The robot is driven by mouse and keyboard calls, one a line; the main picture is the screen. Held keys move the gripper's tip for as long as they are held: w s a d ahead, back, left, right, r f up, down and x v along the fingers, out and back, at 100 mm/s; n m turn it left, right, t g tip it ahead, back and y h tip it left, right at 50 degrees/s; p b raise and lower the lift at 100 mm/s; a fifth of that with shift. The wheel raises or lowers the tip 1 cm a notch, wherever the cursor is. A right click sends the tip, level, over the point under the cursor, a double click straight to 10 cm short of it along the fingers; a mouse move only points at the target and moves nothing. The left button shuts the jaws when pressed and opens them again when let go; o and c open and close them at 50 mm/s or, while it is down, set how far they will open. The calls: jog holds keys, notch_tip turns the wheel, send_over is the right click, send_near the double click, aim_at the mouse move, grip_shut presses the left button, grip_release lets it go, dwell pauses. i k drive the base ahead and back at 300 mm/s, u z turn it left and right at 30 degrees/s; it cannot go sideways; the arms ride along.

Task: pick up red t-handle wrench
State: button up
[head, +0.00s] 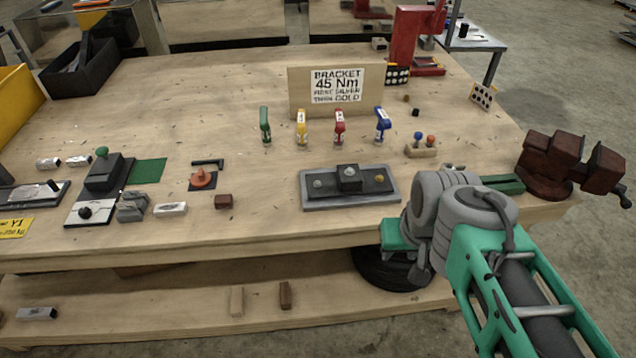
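The red t-handle wrench (339,122) stands upright on the wooden workbench (230,130), in front of the sign board. It is third from the left in a row of similar tools: a green one (265,124), a yellow one (301,123) and a blue one (382,122). Nothing is touching it. My arm reaches in from the lower right, and its grey joints are over the bench's front right edge, well short of the wrench. I cannot make out my gripper's fingers.
A sign board (311,105) stands behind the row. A grey plate with a bracket (350,187) lies in front. A wooden block with coloured knobs (421,151) sits to the right, and a brown vise (553,165) is at the right corner. Bare bench surrounds the row's front.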

aim_at(339, 130)
jog(key=z, duration=0.5)
jog(key=k, duration=1)
jog(key=u, duration=0.75)
jog(key=i, duration=1.6)
